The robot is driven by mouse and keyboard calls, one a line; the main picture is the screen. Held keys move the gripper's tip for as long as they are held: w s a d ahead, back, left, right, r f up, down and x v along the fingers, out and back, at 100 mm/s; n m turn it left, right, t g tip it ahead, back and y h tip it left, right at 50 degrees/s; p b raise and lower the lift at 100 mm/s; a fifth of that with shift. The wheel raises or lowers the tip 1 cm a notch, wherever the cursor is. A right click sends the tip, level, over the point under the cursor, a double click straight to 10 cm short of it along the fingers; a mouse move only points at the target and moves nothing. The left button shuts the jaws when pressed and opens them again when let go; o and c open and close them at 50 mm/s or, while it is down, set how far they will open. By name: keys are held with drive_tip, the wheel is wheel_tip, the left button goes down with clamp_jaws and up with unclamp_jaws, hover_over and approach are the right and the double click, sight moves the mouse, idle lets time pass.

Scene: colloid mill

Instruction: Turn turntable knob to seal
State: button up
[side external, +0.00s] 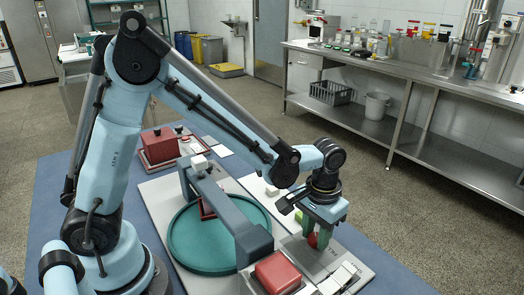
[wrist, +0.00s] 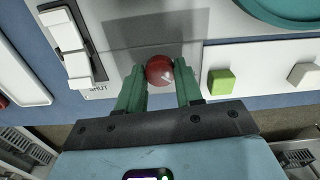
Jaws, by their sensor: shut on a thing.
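A round red knob (wrist: 160,70) sits between the two green fingers of my gripper (wrist: 160,80) in the wrist view, with a finger against each side. In the side external view the red knob (side external: 313,240) shows partly behind the fingers of my gripper (side external: 321,237), which points down over the right part of the light panel. The teal turntable disc (side external: 195,245) lies to the left, under a grey-blue bar; its edge (wrist: 285,14) shows at the top right of the wrist view. The knob's base is hidden.
A white switch (wrist: 68,35) is left of the knob, with a label reading SHUT. A green cube (wrist: 221,82) and white block (wrist: 304,75) are to the right. A red box (side external: 277,273) stands near the panel's front; another red block (side external: 159,146) is farther back.

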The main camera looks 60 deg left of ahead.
sight(316, 237)
drive_tip(key=shift+n, duration=1.1)
drive_tip(key=o, duration=1)
drive_tip(key=shift+o, duration=0.2)
wheel_tip(316, 237, up, 12)
